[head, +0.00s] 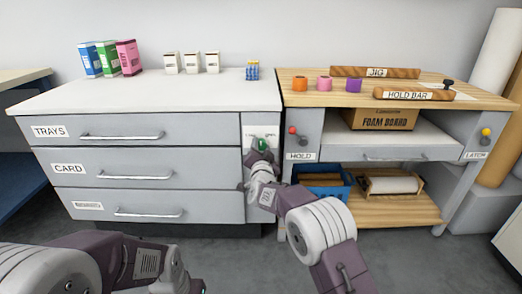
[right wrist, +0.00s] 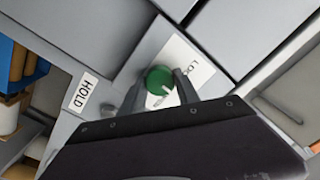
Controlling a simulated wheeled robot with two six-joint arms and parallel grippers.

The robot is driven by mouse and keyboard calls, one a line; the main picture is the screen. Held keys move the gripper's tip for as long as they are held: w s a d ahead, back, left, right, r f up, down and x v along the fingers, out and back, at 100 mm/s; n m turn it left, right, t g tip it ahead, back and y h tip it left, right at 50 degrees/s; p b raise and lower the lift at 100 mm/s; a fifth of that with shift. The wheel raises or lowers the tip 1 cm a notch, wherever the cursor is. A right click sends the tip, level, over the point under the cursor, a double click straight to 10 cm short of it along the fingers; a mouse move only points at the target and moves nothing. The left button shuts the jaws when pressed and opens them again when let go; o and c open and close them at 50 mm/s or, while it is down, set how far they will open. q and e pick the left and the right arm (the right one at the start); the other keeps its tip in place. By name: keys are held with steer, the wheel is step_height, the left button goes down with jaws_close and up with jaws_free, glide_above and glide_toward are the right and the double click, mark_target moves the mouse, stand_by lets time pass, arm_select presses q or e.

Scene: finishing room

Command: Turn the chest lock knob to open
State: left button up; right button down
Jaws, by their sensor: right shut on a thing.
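The chest (head: 150,152) is white-topped with grey drawers, left of centre in the head view. Its green lock knob (head: 263,143) sits on a panel right of the drawers. In the right wrist view the green knob (right wrist: 159,80) has a white mark and a white label plate (right wrist: 190,62) behind it, partly hidden. My right gripper (head: 261,152) is at the knob, and its fingers (right wrist: 160,88) are shut on it from both sides. My left arm lies low at the left in the head view; its fingertips cannot be made out.
A wooden-topped bench (head: 397,98) stands right of the chest, with a red HOLD knob (head: 292,130) close beside the green one and a yellow LATCH knob (head: 486,131). A blue bin (head: 324,187) sits below. Bare floor lies in front of the chest.

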steer(key=m+b, duration=0.1)
steer(key=m, duration=0.2)
steer(key=shift+f+m+b, duration=0.2)
steer(key=shift+m+b, duration=0.1)
steer(key=shift+b, duration=0.05)
steer(key=shift+r+m+b, duration=0.1)
steer(key=shift+m+b, duration=1)
steer(key=shift+m, duration=1.3)
steer(key=c, duration=0.9)
jaws_free()
